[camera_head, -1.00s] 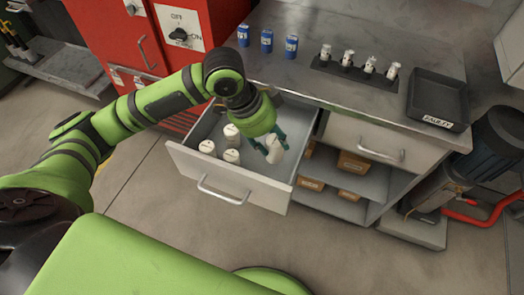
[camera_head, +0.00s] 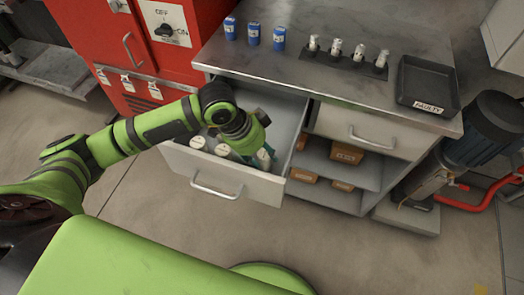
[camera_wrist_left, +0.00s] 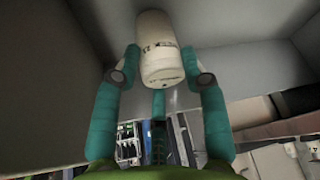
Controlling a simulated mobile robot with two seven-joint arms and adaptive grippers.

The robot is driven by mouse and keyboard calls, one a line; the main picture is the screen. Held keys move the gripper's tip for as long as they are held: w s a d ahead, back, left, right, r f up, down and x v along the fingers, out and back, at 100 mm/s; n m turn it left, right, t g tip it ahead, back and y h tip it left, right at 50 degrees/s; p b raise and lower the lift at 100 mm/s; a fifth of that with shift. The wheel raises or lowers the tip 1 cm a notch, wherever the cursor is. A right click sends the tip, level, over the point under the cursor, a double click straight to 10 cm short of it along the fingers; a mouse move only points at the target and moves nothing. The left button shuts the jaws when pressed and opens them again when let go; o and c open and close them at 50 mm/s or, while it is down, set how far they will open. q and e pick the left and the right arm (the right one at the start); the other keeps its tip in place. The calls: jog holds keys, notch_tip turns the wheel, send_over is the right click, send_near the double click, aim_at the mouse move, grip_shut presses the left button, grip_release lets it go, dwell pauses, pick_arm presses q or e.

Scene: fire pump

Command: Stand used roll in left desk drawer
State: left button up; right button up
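The left desk drawer (camera_head: 235,182) is pulled open. My left gripper (camera_wrist_left: 160,55) is down inside it, fingertips closed around a white used roll (camera_wrist_left: 160,68) with dark print. In the head view this roll (camera_head: 264,157) shows at the right of the gripper, near the drawer's front panel. Whether its base touches the drawer floor is hidden. Another white roll (camera_head: 198,142) and a second one (camera_head: 222,150) stand left of the gripper. The arm may hide more. My right gripper is not in view.
Several blue-and-white cylinders (camera_head: 253,35) stand on the metal desktop (camera_head: 300,62), beside a row of small fittings (camera_head: 335,48) and a black tray (camera_head: 427,85) labelled FAULTY. The right drawer (camera_head: 362,133) is shut, above shelves with brown boxes (camera_head: 347,154). A red cabinet (camera_head: 110,50) stands at left.

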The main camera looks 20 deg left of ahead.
pick_arm(q)
jog(key=o, duration=0.4)
jog(key=p+v, duration=0.1)
jog(key=v, duration=1.1)
jog(key=shift+a+r, duration=0.1)
